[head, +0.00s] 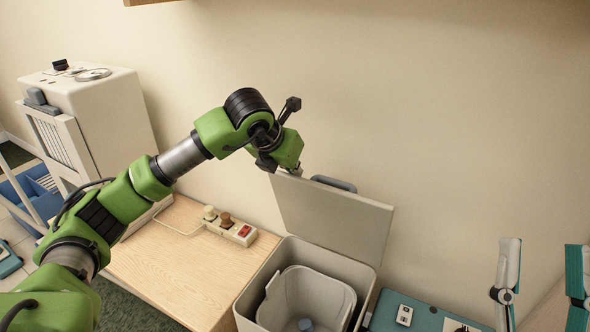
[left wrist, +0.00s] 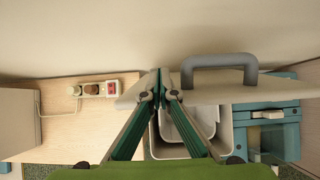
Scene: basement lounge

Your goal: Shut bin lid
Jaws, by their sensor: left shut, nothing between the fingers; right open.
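The bin (head: 364,290) stands at the lower middle of the head view with its grey lid (head: 335,218) raised, standing steeply open near the wall. The lid's dark handle (head: 333,184) is on the far face, at the top edge. My left gripper (head: 297,170) is shut and empty at the lid's upper left corner; contact is unclear. In the left wrist view its fingertips (left wrist: 160,75) meet just left of the handle (left wrist: 218,68), over the lid (left wrist: 203,94). My right gripper (head: 541,265) is open and empty at the lower right.
An inner bucket (head: 340,297) sits inside the bin with a small bluish item in it. A teal unit (head: 420,316) lies right. A white cabinet (head: 105,105) stands far left.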

